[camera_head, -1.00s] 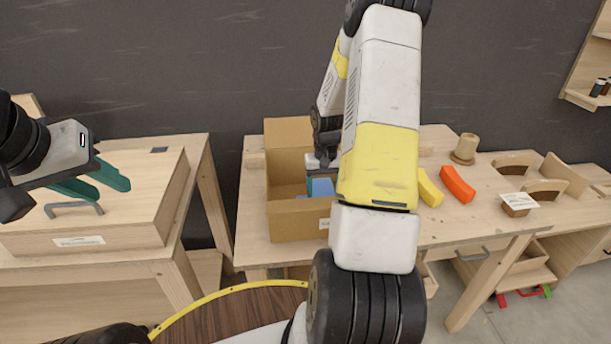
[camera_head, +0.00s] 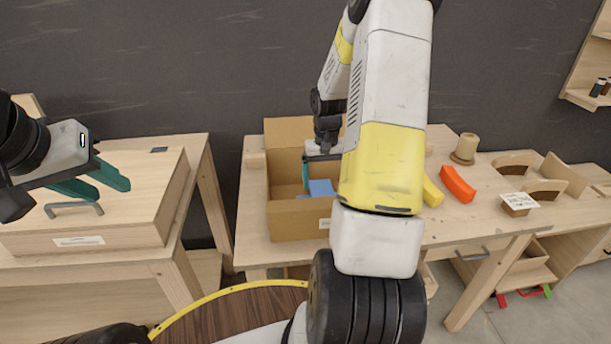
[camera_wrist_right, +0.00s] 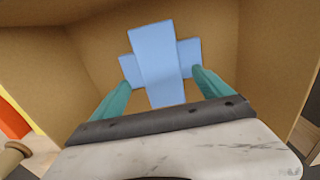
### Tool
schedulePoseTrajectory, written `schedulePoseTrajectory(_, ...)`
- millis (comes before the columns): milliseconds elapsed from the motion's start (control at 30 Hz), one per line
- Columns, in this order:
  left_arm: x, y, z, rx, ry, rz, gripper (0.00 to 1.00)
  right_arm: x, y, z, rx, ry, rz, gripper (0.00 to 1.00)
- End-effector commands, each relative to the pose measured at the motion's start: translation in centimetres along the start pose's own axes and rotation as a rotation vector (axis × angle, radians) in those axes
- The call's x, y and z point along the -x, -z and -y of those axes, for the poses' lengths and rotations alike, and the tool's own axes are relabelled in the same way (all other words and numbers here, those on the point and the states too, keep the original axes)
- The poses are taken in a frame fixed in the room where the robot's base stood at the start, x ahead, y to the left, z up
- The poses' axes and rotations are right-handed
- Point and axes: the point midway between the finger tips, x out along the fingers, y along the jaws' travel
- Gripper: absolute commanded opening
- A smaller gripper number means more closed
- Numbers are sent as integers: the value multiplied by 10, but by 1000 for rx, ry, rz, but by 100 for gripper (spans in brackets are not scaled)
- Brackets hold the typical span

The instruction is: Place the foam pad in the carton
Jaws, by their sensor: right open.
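The blue foam pad (camera_wrist_right: 157,62) lies inside the cardboard carton (camera_head: 296,220). In the right wrist view it crosses over another blue piece (camera_wrist_right: 188,55), whose ends show on both sides. Blue also shows inside the carton in the head view (camera_head: 321,187). My right gripper (camera_wrist_right: 161,80) is open, with its teal fingers apart on either side of the blue pieces, and looks down into the carton. In the head view my right arm hides part of the carton and most of that gripper. My left gripper (camera_head: 113,190) is open and empty above the wooden box on the left table.
The wooden box (camera_head: 110,215) with a grey handle stands on the left table. On the carton's table (camera_head: 256,195), a yellow block (camera_head: 432,193), an orange block (camera_head: 458,184), a wooden spool (camera_head: 465,149) and curved wooden pieces (camera_head: 544,190) lie to the right.

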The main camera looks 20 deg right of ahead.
Motion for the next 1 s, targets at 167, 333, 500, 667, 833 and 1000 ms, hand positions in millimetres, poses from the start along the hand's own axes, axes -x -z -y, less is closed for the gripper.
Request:
schedulePoseTrajectory(167, 0, 0, 0, 0, 0, 0, 36, 42, 1, 0, 0, 0, -5, 89)
schedulePoseTrajectory(333, 0, 0, 0, 0, 0, 0, 36, 68, 1, 0, 1, 0, -3, 89)
schedulePoseTrajectory(500, 0, 0, 0, 0, 0, 0, 36, 84, -1, 2, 4, 1, -8, 89)
schedulePoseTrajectory(667, 0, 0, 0, 0, 0, 0, 36, 126, -20, 24, 40, 12, -74, 89)
schedulePoseTrajectory(833, 0, 0, 0, 0, 0, 0, 36, 191, -71, 61, 105, 50, -204, 89)
schedulePoseTrajectory(1000, 0, 0, 0, 0, 0, 0, 36, 235, -135, 91, 174, 111, -332, 89)
